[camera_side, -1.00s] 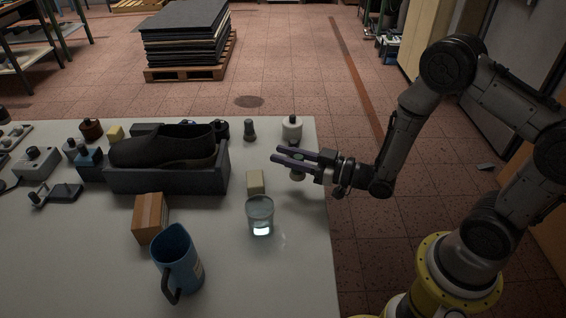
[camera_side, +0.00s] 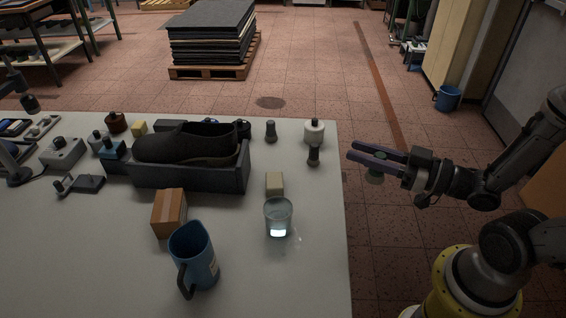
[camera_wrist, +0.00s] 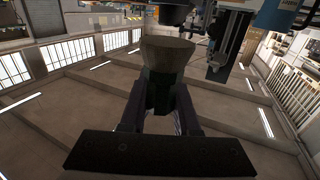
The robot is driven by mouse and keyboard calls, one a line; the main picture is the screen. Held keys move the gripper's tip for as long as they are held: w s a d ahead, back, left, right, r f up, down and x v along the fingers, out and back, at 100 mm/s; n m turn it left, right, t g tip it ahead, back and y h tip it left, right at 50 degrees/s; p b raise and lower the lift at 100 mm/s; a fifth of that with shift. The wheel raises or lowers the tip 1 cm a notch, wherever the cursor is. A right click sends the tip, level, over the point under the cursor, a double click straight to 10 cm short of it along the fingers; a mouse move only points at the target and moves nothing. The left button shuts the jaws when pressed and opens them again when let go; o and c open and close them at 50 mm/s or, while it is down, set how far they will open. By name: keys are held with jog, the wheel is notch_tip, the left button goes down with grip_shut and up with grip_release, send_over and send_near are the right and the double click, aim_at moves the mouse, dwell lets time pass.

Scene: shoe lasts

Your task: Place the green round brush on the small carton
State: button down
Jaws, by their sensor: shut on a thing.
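My gripper (camera_side: 354,152) is shut on the green round brush (camera_side: 375,178), off the right edge of the table. In the wrist view the brush (camera_wrist: 168,60) shows a dark green body between the fingers and a wide beige round end. The small carton (camera_side: 168,214), brown with a tape strip, stands on the table in front of the shoe box, well left of my gripper. Its top is bare.
A glass (camera_side: 278,218) and a beige block (camera_side: 274,183) stand right of the carton. A blue jug (camera_side: 195,262) stands close in front of it. A dark shoe lies in a grey box (camera_side: 190,176) behind. A dark handled object (camera_side: 314,155) and a white bottle (camera_side: 314,131) stand near the right edge.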

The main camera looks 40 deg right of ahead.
jog(key=w+d+r+h, duration=0.1)
jog(key=w+d+r, duration=0.15)
jog(key=w, duration=0.55)
jog(key=w+a+r+y, duration=0.1)
jog(key=w+a+r, duration=0.2)
jog(key=w+a, duration=0.35)
jog(key=n+g+y, duration=0.4)
jog(key=n+y, duration=0.1)
jog(key=y, duration=0.1)
send_over(170, 214)
jog(key=w+d, duration=0.1)
notch_tip(170, 214, down, 4)
jog(key=w+f, duration=0.1)
jog(key=w+a+f, duration=0.1)
jog(key=f, duration=0.1)
jog(key=w+a+f, duration=0.1)
jog(key=shift+w+a+f, duration=0.15)
jog(key=shift+w, duration=0.1)
jog(key=shift+w+a+f, duration=0.15)
jog(key=shift+w+f, duration=0.05)
jog(key=shift+f, duration=1.75)
